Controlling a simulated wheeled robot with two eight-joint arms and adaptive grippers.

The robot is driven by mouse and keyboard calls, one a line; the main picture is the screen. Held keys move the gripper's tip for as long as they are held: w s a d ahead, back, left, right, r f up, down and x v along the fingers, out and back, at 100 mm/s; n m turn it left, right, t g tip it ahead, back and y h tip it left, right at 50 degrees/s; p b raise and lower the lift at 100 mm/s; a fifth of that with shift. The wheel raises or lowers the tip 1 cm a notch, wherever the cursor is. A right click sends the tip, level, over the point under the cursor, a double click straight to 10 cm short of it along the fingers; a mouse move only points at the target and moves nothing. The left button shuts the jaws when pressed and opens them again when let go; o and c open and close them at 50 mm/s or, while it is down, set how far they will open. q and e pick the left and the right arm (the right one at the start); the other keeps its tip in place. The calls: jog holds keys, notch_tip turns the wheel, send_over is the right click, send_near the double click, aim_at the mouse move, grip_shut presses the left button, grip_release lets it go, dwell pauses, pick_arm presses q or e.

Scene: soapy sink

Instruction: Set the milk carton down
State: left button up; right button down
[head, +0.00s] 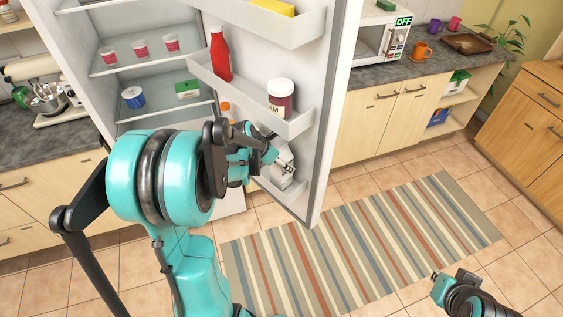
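A white milk carton (284,172) shows at the lower shelf of the open fridge door, partly hidden by my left gripper. My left gripper (271,155) is at the carton's upper part, with my large teal arm covering much of the view of it. I cannot tell whether its fingers are closed on the carton or whether the carton's base touches the shelf. My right gripper (437,283) is low at the right, above the floor near the rug, with nothing visible in it. Its finger opening is too small to judge.
The fridge door (340,90) stands open. Its middle shelf holds a red bottle (221,56) and a jam jar (281,98). An orange-capped item (226,108) stands below, near my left wrist. A striped rug (365,240) lies on clear floor.

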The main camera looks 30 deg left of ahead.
pick_arm(q)
jog(key=s+a+r, duration=0.1)
jog(key=s+a, duration=0.2)
jog(key=s, duration=0.9)
jog(key=s+d+r+m, duration=0.2)
jog(key=d+m, duration=0.4)
jog(key=m, duration=0.5)
jog(key=s+d+r+m+y, duration=0.1)
jog(key=d+r+m, duration=0.3)
jog(key=m, duration=0.7)
jog(key=s+d+r+m, duration=0.2)
jog(key=s+d+m, duration=0.1)
jog(key=d+m, duration=0.5)
jog(key=m, duration=0.3)
jog(key=shift+d+r+t+y, duration=0.4)
jog(key=shift+s, duration=0.1)
